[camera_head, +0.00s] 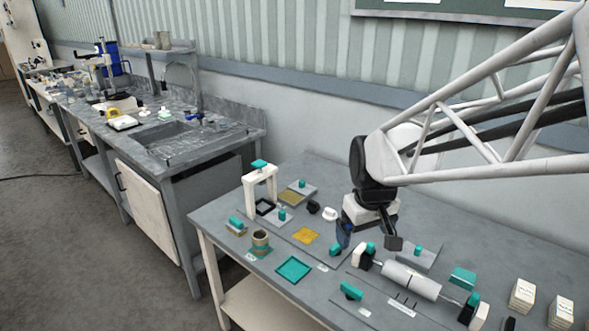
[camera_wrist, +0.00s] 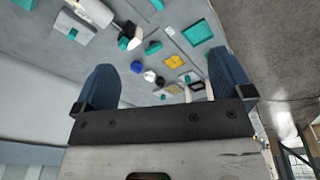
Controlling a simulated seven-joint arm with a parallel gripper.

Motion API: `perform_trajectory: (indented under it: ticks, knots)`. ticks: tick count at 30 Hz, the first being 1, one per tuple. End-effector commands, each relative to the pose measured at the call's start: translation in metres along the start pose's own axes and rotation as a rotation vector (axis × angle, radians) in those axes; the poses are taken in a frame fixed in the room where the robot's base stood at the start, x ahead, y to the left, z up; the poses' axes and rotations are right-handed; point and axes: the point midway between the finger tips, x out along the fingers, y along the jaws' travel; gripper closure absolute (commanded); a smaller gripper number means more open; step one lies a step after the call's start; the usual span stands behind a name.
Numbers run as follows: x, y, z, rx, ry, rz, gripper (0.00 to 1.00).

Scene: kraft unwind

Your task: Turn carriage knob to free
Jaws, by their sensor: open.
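My gripper (camera_head: 369,238) hangs above the workbench (camera_head: 225,215), near the back middle, with its fingers apart and nothing between them. In the wrist view its two blue fingers (camera_wrist: 164,82) stand wide apart. A grey plate with a small teal knob (camera_head: 418,249) lies to the right of my gripper; it also shows at upper left in the wrist view (camera_wrist: 73,34). A white roll (camera_head: 410,280) lies between end stands, with teal knobs near its ends. I cannot tell which teal knob is the carriage knob, nor its setting.
A white arch with a teal top (camera_head: 260,178) stands at the bench's left back. A teal square frame (camera_head: 294,269), a yellow square (camera_head: 305,235) and a brown cup (camera_head: 261,240) lie left of my gripper. Cream blocks (camera_head: 522,295) stand at the right. A wall (camera_head: 300,110) rises behind.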

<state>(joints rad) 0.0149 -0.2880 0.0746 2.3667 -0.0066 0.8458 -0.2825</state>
Motion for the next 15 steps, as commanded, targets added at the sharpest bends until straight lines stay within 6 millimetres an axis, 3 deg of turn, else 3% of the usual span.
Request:
perform_trajectory:
  ticks: [15]
  knots:
    - [0.065, 0.026, -0.084, -0.175, -0.053, -0.023, 0.02]
